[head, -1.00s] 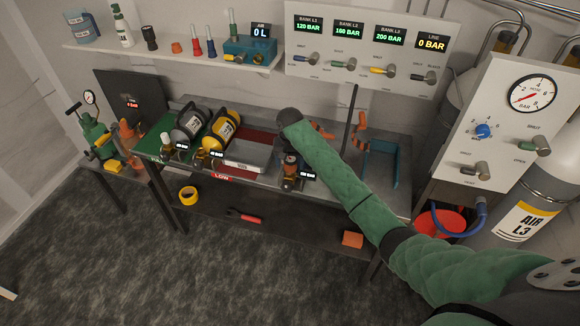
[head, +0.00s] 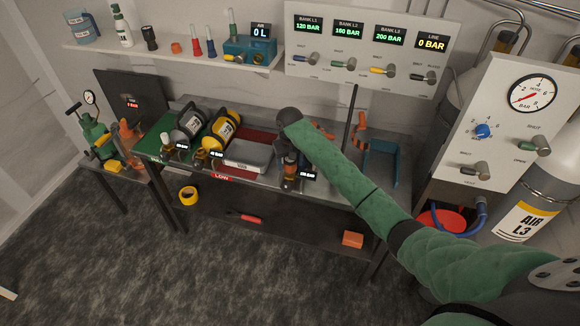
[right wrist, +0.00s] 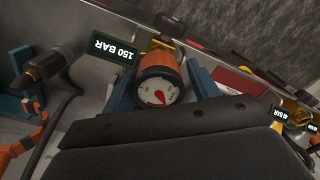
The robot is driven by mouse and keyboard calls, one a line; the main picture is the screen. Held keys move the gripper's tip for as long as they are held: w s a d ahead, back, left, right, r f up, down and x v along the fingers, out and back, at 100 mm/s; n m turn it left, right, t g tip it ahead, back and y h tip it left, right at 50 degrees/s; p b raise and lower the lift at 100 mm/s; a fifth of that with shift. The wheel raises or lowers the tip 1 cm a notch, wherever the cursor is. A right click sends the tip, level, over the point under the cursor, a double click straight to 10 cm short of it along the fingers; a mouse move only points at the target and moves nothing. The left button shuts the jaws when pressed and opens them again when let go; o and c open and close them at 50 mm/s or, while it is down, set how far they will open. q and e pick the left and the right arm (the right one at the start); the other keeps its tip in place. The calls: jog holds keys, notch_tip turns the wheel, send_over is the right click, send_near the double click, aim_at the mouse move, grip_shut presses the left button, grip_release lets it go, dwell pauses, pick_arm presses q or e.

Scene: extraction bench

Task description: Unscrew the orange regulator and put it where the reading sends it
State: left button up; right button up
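The orange regulator (right wrist: 160,70) has a round white gauge with a red needle and a tag reading 150 BAR beside it. In the head view the orange regulator (head: 290,159) sits near the bench's front edge, partly hidden by my right arm. My right gripper (right wrist: 165,72) has its blue fingers on both sides of the regulator, with a narrow gap visible at the right finger; contact at the left one is unclear. In the head view my right gripper (head: 289,152) points down over the regulator. My left gripper is not in view.
A grey tray (head: 248,155) stands left of the regulator, with a yellow cylinder (head: 222,130) and a grey cylinder (head: 189,126) farther left. A red strip marked LOW (head: 222,177) lies along the front. A blue stand (head: 381,165) and dark upright rod (head: 351,118) are on the right.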

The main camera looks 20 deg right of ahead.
jog(key=shift+o, duration=0.6)
